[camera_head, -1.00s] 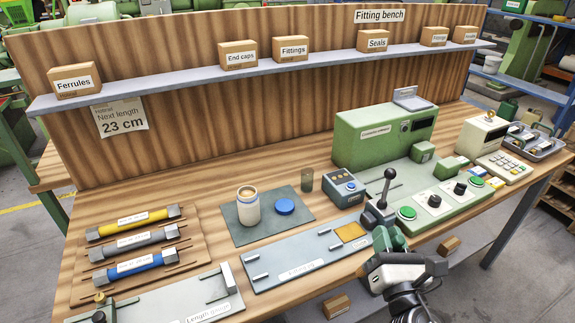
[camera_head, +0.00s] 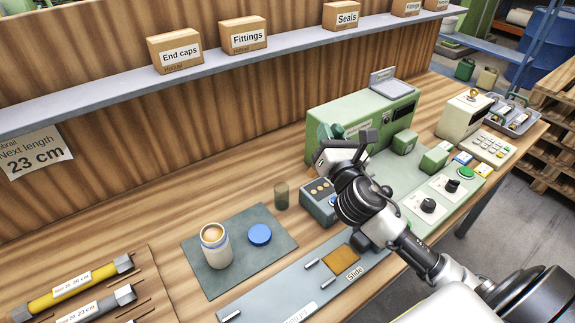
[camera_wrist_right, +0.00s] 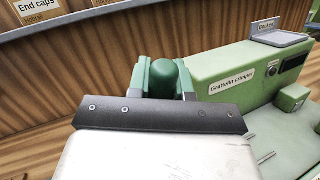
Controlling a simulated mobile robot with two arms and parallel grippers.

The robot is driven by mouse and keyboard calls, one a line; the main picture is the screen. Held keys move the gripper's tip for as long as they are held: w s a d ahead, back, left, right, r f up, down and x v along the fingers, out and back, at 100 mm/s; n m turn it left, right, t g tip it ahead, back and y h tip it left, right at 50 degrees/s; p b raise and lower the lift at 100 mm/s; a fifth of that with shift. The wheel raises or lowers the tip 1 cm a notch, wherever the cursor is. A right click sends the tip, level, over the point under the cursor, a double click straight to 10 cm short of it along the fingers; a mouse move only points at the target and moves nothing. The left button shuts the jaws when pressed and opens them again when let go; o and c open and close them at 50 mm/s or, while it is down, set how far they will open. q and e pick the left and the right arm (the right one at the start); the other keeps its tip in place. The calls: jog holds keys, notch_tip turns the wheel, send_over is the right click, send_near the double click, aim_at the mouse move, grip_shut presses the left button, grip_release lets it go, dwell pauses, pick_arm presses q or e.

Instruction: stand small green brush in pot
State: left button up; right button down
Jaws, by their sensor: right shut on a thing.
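My right gripper (camera_head: 330,133) is raised in front of the green crimper, with green fingers shut. In the right wrist view, a rounded green piece (camera_wrist_right: 173,78) sits between the fingers (camera_wrist_right: 142,76). It looks like the small green brush, but its bristles are hidden. A narrow olive cup (camera_head: 281,196) stands upright behind the mat, nearer the gripper. The gripper is apart from both. My left gripper is out of view.
A blue lid (camera_head: 260,234) lies on the grey mat (camera_head: 197,268). The green crimper (camera_head: 385,115) is behind my gripper. Shelf boxes (camera_head: 243,35) overhang the back.

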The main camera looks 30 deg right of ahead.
jog(key=w+a+f+b, duration=0.1)
jog(key=w+a+f, duration=0.3)
jog(key=w+f, duration=0.2)
jog(key=shift+w+a+f+b, duration=0.2)
jog(key=shift+a+f+b, duration=0.2)
jog(key=shift+f, duration=1)
